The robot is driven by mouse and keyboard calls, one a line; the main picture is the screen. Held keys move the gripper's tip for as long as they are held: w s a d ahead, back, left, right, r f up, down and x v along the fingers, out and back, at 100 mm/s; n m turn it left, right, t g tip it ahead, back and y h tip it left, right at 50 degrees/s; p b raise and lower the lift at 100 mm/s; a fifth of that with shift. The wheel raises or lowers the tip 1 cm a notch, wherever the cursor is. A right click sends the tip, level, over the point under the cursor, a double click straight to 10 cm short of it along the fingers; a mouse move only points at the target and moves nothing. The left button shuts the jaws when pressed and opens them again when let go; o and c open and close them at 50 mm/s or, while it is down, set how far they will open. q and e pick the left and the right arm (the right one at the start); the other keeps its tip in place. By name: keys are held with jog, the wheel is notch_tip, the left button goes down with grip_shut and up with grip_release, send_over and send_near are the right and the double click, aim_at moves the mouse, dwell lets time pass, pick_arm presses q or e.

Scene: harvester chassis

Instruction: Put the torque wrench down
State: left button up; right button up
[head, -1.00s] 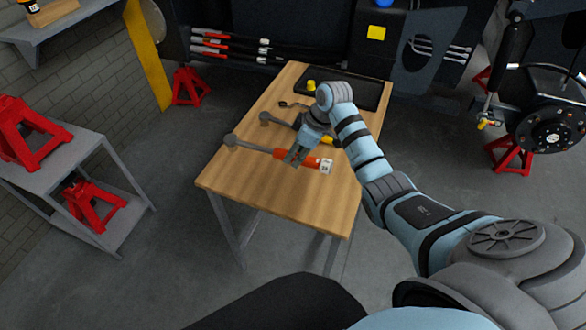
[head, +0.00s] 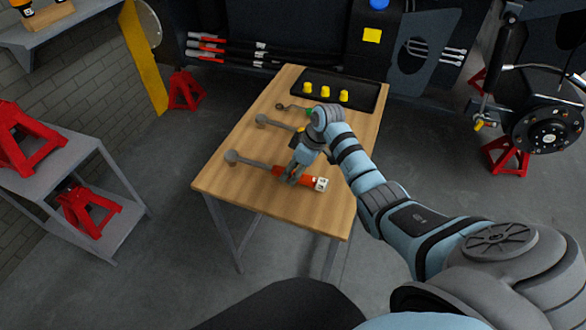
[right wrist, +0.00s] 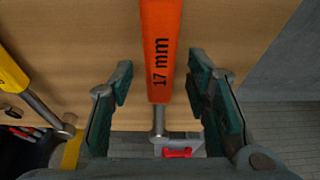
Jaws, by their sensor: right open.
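The torque wrench, with an orange handle (head: 308,180), a white end and a grey shaft, lies near the front of the wooden table, its round head to the left. In the right wrist view its handle (right wrist: 160,50) reads "17 mm". My right gripper (head: 291,179) is at the handle, low over the table. In the right wrist view my right gripper (right wrist: 159,85) is open, with one finger on each side of the handle and a gap on both sides. My left gripper is not in view.
On the wooden table (head: 225,180), a yellow-handled wrench (right wrist: 12,72) and a green-handled tool (head: 309,112) lie farther back. A black tray (head: 360,92) with three yellow pieces stands at the back. A grey shelf with red stands is on the left.

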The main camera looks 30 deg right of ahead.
jog(key=shift+d+r, duration=0.1)
jog(key=shift+r, duration=0.35)
jog(key=p+v, duration=0.2)
jog(key=v, duration=0.9)
jog(key=shift+p, duration=0.4)
jog(key=shift+s, duration=0.15)
